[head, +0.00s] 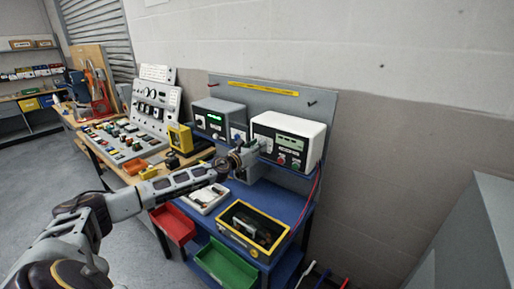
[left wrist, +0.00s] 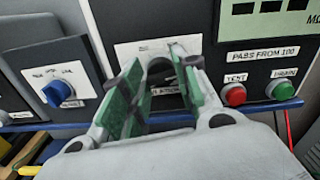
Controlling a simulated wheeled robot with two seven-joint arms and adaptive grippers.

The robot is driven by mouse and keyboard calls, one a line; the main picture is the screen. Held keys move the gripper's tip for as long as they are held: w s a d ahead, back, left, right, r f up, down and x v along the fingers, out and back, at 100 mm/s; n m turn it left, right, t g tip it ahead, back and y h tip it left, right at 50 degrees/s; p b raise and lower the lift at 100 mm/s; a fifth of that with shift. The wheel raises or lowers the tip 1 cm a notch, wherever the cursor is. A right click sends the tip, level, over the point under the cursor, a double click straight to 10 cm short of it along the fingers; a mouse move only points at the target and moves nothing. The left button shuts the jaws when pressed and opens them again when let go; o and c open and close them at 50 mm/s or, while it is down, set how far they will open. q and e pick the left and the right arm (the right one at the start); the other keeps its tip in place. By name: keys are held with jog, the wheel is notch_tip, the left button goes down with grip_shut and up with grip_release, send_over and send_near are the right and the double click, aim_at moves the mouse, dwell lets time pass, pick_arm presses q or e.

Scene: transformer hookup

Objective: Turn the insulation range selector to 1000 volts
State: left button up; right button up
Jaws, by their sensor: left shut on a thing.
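The white insulation tester (head: 290,128) stands at the right end of the blue bench. My left gripper (head: 262,146) is at the left part of its front face. In the left wrist view the two green-padded fingers of my left gripper (left wrist: 158,78) are shut on a dark selector knob (left wrist: 160,68) on the tester's black front panel (left wrist: 215,60). The knob is mostly hidden between the fingers. A white label plate shows behind it, but its markings are covered or too blurred to read, so the knob's setting cannot be told. My right gripper is not in view.
Right of the knob are a red TEST button (left wrist: 235,95), a green DRAIN button (left wrist: 281,89) and a display (left wrist: 270,8). A grey unit (head: 214,118) with a blue knob (left wrist: 57,93) stands to the left. A yellow-rimmed bin (head: 228,226) sits in front.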

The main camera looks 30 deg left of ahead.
pick_arm(q)
jog(key=shift+d+f+m, duration=0.1)
jog(key=shift+f+m, duration=0.05)
jog(key=shift+m, duration=0.75)
jog(key=shift+f, duration=0.1)
jog(key=o, duration=0.8)
jog(key=shift+c, duration=0.2)
jog(key=shift+o, duration=1.2)
jog(key=shift+r, duration=0.2)
jog(key=shift+s, duration=0.25)
jog(key=s+a, duration=0.1)
jog(key=s, duration=1)
jog(key=shift+s, duration=0.25)
